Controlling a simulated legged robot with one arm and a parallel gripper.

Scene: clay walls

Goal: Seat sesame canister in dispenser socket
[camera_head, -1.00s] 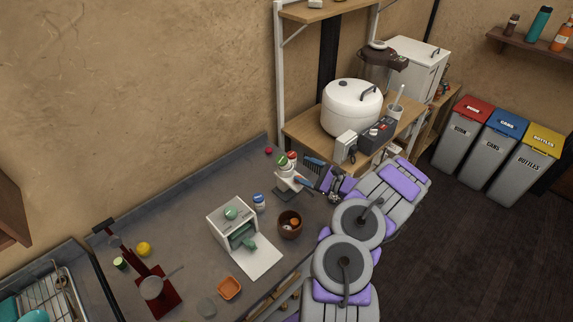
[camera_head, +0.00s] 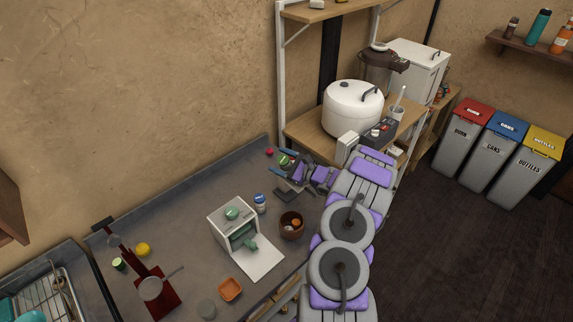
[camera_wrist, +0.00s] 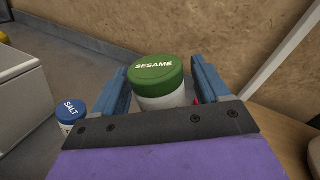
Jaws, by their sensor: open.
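The sesame canister (camera_wrist: 160,82) has a green lid marked SESAME and a white body. It stands between the two blue fingers of my gripper (camera_wrist: 163,92) in the wrist view. The fingers are spread on either side of it, and I cannot tell whether they touch it. In the head view its green lid (camera_head: 284,160) shows by my gripper (camera_head: 283,167) at the back of the counter. The lower canister is hidden by the gripper. I cannot make out the dispenser socket; the grey stand seen earlier there is largely covered by my gripper.
A blue-lidded salt jar (camera_wrist: 70,112) stands to the left of the gripper. On the counter are a white machine (camera_head: 222,222) with its front flap down, a brown bowl (camera_head: 292,231) and an orange dish (camera_head: 230,289). A shelf with a white cooker (camera_head: 351,108) stands at right.

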